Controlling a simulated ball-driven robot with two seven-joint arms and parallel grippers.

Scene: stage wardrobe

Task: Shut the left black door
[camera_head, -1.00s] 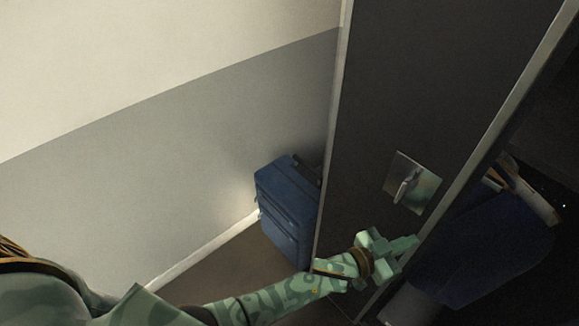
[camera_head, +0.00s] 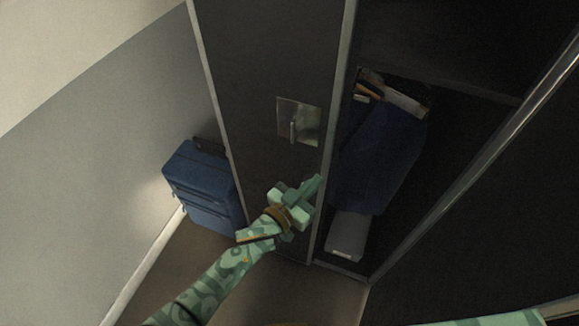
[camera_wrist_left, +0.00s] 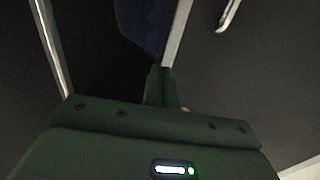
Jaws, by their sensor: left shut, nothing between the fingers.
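The left black door (camera_head: 265,50) stands open, with a pale edge strip and a metal plate with a lever handle (camera_head: 298,121). The dark inside of the wardrobe shows to its right. My left gripper (camera_head: 312,190) is shut and empty, in front of the door's lower part, close to its free edge below the handle. In the left wrist view its fingertips (camera_wrist_left: 163,72) lie at the pale edge strip, with the door face (camera_wrist_left: 240,85) on the right. I cannot tell whether they touch it. My right gripper is out of view.
A dark blue garment (camera_head: 375,150) hangs inside the opening, with a grey box (camera_head: 346,236) below. A blue suitcase (camera_head: 202,188) stands on the floor left of the door, by the grey wall (camera_head: 90,140). A dark panel (camera_head: 500,210) with a pale edge lies right.

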